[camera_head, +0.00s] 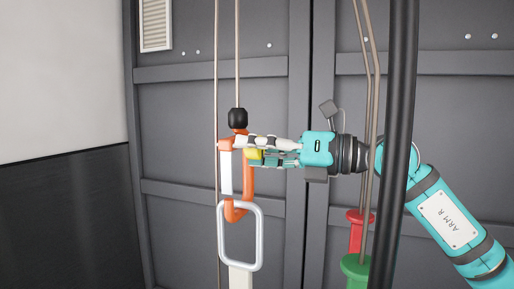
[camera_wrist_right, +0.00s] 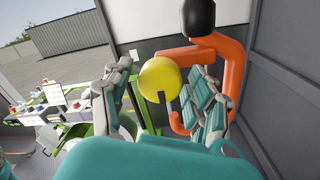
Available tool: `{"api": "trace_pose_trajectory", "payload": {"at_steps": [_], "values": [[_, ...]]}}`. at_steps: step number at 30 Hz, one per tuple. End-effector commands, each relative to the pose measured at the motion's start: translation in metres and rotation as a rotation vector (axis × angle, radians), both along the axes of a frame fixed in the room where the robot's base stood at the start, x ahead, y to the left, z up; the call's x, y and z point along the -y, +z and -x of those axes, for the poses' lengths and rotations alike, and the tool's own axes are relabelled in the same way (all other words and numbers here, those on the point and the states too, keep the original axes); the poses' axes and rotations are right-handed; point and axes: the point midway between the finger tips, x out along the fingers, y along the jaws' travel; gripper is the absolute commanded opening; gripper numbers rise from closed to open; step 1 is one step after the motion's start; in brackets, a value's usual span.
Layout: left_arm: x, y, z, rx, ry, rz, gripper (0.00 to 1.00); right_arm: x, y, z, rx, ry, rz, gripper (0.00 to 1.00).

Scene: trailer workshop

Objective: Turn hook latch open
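An orange hook (camera_head: 249,181) with a black ball (camera_head: 237,118) on top hangs upright on a cable in the head view. A pale flat latch bar (camera_head: 226,172) runs along its left side. My left gripper is not in view.
A grey ring (camera_head: 258,237) with a white strap hangs at the hook's lower end. Thin cables run beside the hook. A black post (camera_head: 399,120) crosses in front of my right arm. Red (camera_head: 356,232) and green (camera_head: 357,267) hanging parts are below. Dark panelled doors (camera_head: 185,110) stand behind.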

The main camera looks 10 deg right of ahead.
Motion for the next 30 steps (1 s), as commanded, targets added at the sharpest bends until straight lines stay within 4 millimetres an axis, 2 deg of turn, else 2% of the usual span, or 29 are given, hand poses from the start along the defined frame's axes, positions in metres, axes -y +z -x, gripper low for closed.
{"api": "trace_pose_trajectory", "payload": {"at_steps": [2, 12, 23, 30], "values": [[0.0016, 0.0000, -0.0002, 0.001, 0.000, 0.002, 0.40, 0.0002, 0.0001, 0.0001, 0.000, 0.000, 0.000, 0.46], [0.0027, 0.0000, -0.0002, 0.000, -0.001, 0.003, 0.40, 0.0003, 0.0000, 0.0000, 0.000, 0.000, 0.000, 0.01], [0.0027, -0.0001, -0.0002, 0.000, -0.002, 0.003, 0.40, 0.0005, 0.0000, 0.0000, -0.010, 0.000, -0.006, 0.00], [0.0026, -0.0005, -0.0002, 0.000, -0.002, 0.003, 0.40, 0.0005, 0.0000, -0.0001, -0.084, 0.000, -0.057, 0.00]]}}
